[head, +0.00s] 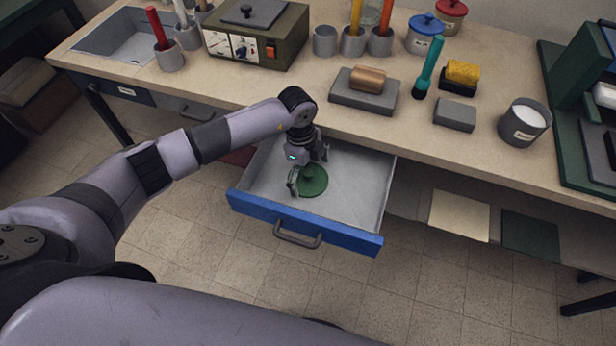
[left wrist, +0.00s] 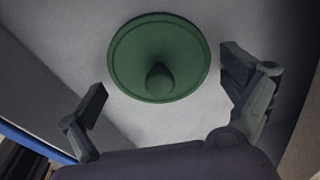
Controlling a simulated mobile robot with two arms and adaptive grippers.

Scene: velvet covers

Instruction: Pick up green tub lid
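The green tub lid (head: 315,182) is a round disc with a knob, lying in the open blue-fronted drawer (head: 352,228). In the left wrist view the lid (left wrist: 137,62) lies flat on the pale drawer floor, its knob toward the camera. My left gripper (head: 307,173) is over the drawer, just above the lid, and partly hides it. In the left wrist view its fingers (left wrist: 165,97) are spread wide, with nothing between them touching the lid. My right gripper is not in view.
The workbench (head: 310,85) stands behind the drawer. The drawer's right part is bare.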

